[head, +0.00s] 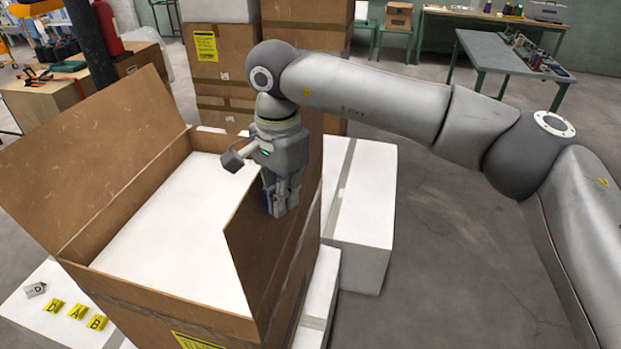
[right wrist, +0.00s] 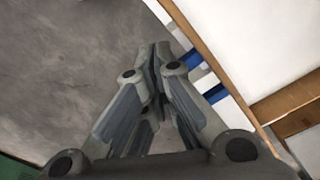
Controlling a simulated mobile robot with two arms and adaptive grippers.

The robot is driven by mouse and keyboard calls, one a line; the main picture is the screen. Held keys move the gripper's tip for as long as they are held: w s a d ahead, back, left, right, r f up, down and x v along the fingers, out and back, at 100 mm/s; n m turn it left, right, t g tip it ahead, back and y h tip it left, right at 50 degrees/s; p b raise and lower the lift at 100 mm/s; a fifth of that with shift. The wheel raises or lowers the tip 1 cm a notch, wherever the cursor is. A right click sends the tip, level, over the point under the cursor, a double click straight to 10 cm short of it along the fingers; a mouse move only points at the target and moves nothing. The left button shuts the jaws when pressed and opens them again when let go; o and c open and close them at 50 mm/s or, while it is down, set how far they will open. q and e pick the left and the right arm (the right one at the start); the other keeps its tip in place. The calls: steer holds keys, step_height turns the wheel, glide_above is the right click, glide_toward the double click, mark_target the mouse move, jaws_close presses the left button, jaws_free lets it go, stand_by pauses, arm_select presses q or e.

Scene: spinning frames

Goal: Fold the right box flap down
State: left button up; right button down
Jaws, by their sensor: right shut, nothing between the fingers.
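A large brown cardboard box (head: 170,312) holds a white filling (head: 185,230) near its top. Its right flap (head: 258,245) rises along the right side and leans inward over part of the filling. My right gripper (head: 280,208) is shut and empty, pointing down at the flap's far part and hiding some of it. I cannot tell whether it touches. In the right wrist view my closed fingers (right wrist: 155,60) lie beside a brown cardboard edge (right wrist: 215,55), with floor on the other side. My left gripper is not in view.
The box's left flap (head: 85,155) stands up, leaning outward. White boxes (head: 365,200) stand on the right, and stacked brown cartons (head: 225,65) stand behind. Yellow letter tags (head: 78,311) lie at the lower left. Open floor (head: 450,240) lies to the right.

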steer(key=shift+w+a+r+p, duration=0.15)
steer(key=shift+a+p, duration=0.25)
steer(key=shift+a, duration=0.5)
steer(key=shift+w+a+f+p, duration=0.1)
steer(key=shift+w+a+p, duration=0.2)
steer(key=shift+a, duration=0.65)
steer(key=shift+w+a+r+p, duration=0.1)
steer(key=shift+a+p, duration=0.35)
steer(key=shift+a, duration=0.8)
step_height(320, 180, up, 9)
steer(key=p, duration=0.6)
glide_above(252, 192)
steer(key=w+a, duration=0.2)
steer(key=w, duration=0.1)
steer(key=shift+w+d, duration=0.2)
steer(key=shift+d, duration=0.05)
